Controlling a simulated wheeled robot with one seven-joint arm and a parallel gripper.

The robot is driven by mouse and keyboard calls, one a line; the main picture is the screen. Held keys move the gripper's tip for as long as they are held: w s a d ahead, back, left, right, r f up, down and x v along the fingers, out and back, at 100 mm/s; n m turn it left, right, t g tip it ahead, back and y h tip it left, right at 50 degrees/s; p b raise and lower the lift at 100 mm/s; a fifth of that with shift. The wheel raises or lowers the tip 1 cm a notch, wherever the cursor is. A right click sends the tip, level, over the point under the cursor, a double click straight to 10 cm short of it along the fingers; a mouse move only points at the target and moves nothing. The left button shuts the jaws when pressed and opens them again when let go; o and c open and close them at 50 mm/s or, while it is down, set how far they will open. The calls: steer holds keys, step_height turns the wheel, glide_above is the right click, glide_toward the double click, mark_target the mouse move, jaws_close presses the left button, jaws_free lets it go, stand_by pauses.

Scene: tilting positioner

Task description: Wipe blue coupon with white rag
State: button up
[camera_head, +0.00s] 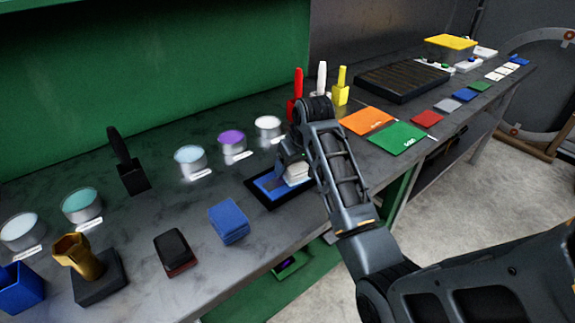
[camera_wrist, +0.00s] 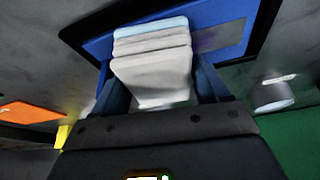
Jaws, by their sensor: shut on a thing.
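My gripper (camera_head: 287,163) is shut on the white rag (camera_head: 298,173), a folded, layered pad. The blue coupon (camera_head: 268,187) lies flat in a black-rimmed tray (camera_head: 262,201) near the bench's front edge. The rag is over the coupon's right part; whether it touches cannot be told for sure. In the wrist view the rag (camera_wrist: 152,70) sits between the two fingers, its far edge against the blue coupon (camera_wrist: 245,12). A greyish-purple smear shows on the coupon beside the rag. The rag and gripper hide part of the coupon.
A blue block-like pad (camera_head: 228,221) and a dark red-based block (camera_head: 175,252) lie to the left. Round tins, including a purple one (camera_head: 232,141), stand behind. Orange (camera_head: 366,121) and green (camera_head: 398,138) sheets lie to the right. Red, white and yellow upright tools stand behind my arm.

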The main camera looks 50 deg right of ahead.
mark_target(282, 180)
steer(key=shift+w+a+f, duration=0.1)
steer(key=shift+w+a, duration=0.15)
steer(key=shift+a, duration=0.65)
steer(key=shift+w+a+f, duration=0.1)
steer(key=shift+w+a, duration=0.1)
steer(key=shift+a, duration=0.7)
steer(key=shift+w+a+r, duration=0.1)
steer(key=shift+w+a, duration=0.15)
steer(key=shift+a, duration=0.55)
steer(key=shift+w+a+r, duration=0.1)
steer(key=shift+w+a, duration=0.1)
steer(key=shift+a, duration=0.6)
steer(key=shift+d+r, duration=0.1)
steer(key=shift+r, duration=2.95)
steer(key=shift+r, duration=0.1)
steer(key=shift+r, duration=1.4)
